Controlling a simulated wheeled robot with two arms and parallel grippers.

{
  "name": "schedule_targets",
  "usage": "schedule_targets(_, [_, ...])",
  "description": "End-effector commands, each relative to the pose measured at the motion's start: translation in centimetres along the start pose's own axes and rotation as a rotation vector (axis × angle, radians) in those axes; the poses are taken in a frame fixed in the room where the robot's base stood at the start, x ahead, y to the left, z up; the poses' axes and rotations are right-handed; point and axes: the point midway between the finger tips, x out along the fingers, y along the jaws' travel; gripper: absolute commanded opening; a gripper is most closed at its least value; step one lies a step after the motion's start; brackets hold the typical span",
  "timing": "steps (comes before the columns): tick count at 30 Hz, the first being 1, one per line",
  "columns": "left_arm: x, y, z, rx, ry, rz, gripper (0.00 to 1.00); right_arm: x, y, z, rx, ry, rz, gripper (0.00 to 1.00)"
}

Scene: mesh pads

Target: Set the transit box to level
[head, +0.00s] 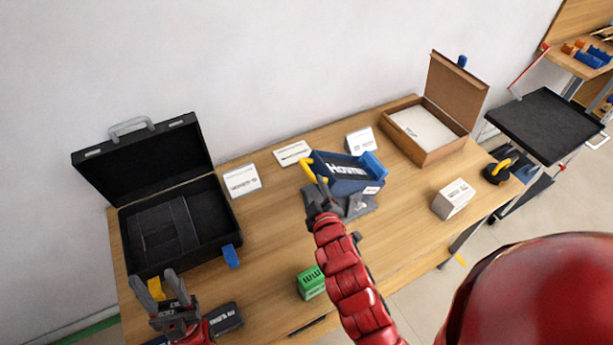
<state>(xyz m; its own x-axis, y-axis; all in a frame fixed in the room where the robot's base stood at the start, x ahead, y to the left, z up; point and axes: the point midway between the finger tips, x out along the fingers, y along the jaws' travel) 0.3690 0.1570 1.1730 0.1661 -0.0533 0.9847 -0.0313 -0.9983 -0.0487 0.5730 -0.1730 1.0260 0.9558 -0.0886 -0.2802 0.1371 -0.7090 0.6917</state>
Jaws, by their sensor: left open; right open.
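A dark blue box (345,183) with white lettering and a yellow handle (313,171) sits tilted on a grey stand (358,208) in the middle of the table. A lighter blue block shows at its right end. I take this for the transit box. My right gripper (319,196) is at the box's left end, close to the yellow handle and overlapping its lower part. It is open; whether it touches the handle I cannot tell. My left gripper (158,287) is open and empty in front of the open black case (226,208), far from the blue box.
White boxes (242,180) lie along the back. A green block (311,283) is near the front. Bare wood (265,270) lies between the arms.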

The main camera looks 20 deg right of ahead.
Motion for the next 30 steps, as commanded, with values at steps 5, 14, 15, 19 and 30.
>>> schedule_targets(5, [1.2,-0.1,-0.2,0.0,0.001,0.0,0.52,3.1,0.6,-0.5,0.0,0.002,0.003,0.52])
schedule_targets(14, [2.9,-0.1,-0.5,0.0,0.0,0.0,0.52,7.6,0.5,-0.4,0.002,0.001,0.002,0.52])
schedule_targets(15, [3.0,-0.1,-0.5,0.0,0.0,0.0,0.52,8.0,0.4,-0.3,0.002,0.0,0.001,0.52])
schedule_targets(19, [3.3,-0.2,-0.6,0.0,0.0,0.0,0.52,9.0,0.4,-0.3,0.002,0.001,0.002,0.52])
schedule_targets(30, [3.4,-0.2,-0.6,0.0,0.0,0.0,0.52,9.6,0.2,-0.2,0.001,0.003,0.002,0.52])
